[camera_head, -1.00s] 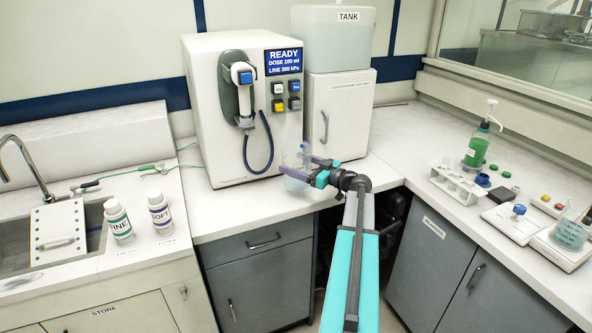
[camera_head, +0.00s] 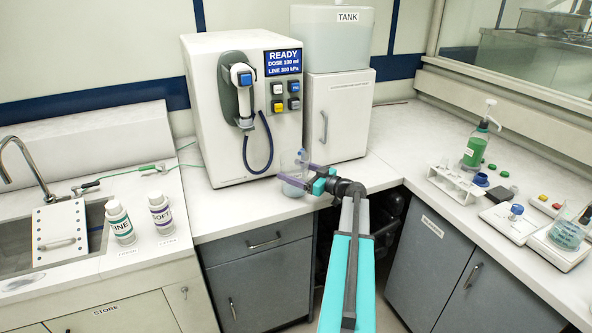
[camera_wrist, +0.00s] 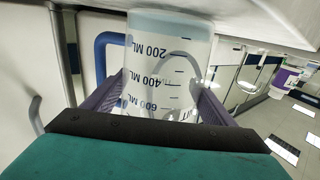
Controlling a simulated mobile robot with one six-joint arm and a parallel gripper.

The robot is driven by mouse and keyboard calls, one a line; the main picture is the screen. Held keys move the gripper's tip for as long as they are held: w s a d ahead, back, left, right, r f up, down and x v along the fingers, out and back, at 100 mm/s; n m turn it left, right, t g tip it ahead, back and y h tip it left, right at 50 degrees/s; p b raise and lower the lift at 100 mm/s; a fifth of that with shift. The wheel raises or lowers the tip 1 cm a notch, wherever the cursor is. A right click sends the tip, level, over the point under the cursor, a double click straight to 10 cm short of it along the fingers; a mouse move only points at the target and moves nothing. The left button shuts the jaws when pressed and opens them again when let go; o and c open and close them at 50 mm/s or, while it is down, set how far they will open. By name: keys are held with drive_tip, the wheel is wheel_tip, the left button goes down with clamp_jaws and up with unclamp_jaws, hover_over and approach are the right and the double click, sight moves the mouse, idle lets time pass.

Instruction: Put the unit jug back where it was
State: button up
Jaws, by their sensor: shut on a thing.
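The unit jug (camera_head: 292,189) is a clear cup with a bluish lower part, near the front of the bench below the dispenser. It also shows in the wrist view (camera_wrist: 168,62), where its dark volume marks read upside down. My gripper (camera_head: 290,171) has its purple fingers on either side of the jug and is shut on it. The jug looks upright in the head view. Its base is at or close to the white bench top (camera_head: 232,200); I cannot tell whether it touches. The fingers hide part of its wall.
The white dispenser (camera_head: 215,120) with a blue hose stands behind the jug, beside the tank cabinet (camera_head: 345,110). Two labelled bottles (camera_head: 119,222) (camera_head: 160,213) stand at the left by the sink.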

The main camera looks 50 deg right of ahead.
drive_tip(key=o, duration=1.3)
drive_tip(key=shift+f, duration=0.1)
drive_tip(key=s+b, duration=0.1)
drive_tip(key=s, duration=0.3)
drive_tip(key=s+d+b, duration=0.1)
drive_tip(key=s, duration=0.3)
drive_tip(key=s+d+b, duration=0.1)
drive_tip(key=s, duration=0.2)
drive_tip(key=shift+s+d, duration=0.1)
drive_tip(key=shift+s, duration=0.3)
drive_tip(key=shift+w, duration=0.1)
